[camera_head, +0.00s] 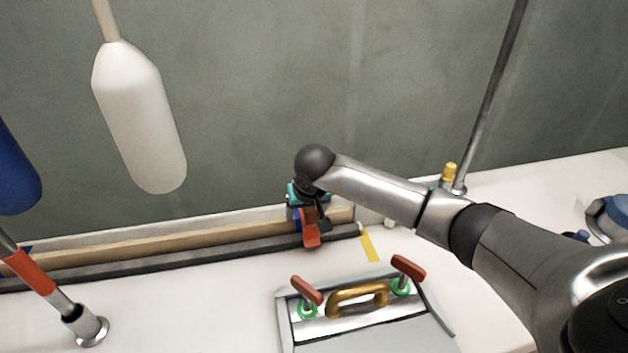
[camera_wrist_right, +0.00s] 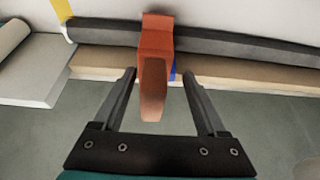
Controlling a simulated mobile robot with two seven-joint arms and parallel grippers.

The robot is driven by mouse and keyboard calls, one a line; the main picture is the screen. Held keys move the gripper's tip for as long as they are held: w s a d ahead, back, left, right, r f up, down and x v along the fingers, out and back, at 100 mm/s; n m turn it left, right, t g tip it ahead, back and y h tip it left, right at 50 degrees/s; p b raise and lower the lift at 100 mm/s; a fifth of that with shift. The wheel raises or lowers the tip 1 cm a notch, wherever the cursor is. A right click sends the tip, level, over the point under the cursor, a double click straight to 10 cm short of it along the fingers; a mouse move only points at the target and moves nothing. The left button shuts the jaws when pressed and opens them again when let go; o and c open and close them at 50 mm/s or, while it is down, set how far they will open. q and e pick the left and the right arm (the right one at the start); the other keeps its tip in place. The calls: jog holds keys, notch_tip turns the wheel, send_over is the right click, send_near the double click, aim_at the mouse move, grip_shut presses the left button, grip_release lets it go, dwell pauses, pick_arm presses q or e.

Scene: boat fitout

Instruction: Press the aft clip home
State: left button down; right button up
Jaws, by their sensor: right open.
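The orange clip (camera_head: 312,236) sits on the dark pipe (camera_head: 200,257) near its right end, against the wooden batten (camera_head: 180,241). In the right wrist view the clip (camera_wrist_right: 157,38) lies across the pipe (camera_wrist_right: 230,43), and its rounded tab points toward my gripper. My right gripper (camera_wrist_right: 159,73) is open, with one finger on each side of the tab and gaps visible on both sides. In the head view my right gripper (camera_head: 317,208) is at the clip and partly hides it. A blue piece shows beside the clip. I cannot tell how far the clip is seated. My left gripper is out of view.
A hatch (camera_head: 335,327) with a brass handle (camera_head: 358,296) and two red-handled latches lies in front. A yellow strip (camera_head: 369,244) marks the deck by the pipe end. A white fender (camera_head: 139,120) hangs left. A metal post (camera_head: 488,95) stands right.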

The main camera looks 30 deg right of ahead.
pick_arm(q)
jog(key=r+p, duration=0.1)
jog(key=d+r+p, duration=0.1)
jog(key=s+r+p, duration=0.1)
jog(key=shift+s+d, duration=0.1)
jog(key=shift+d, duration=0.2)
pick_arm(e)
jog(key=d+v, duration=0.1)
jog(key=v, duration=1.4)
jog(key=shift+s+a, duration=0.15)
jog(key=shift+s, duration=0.05)
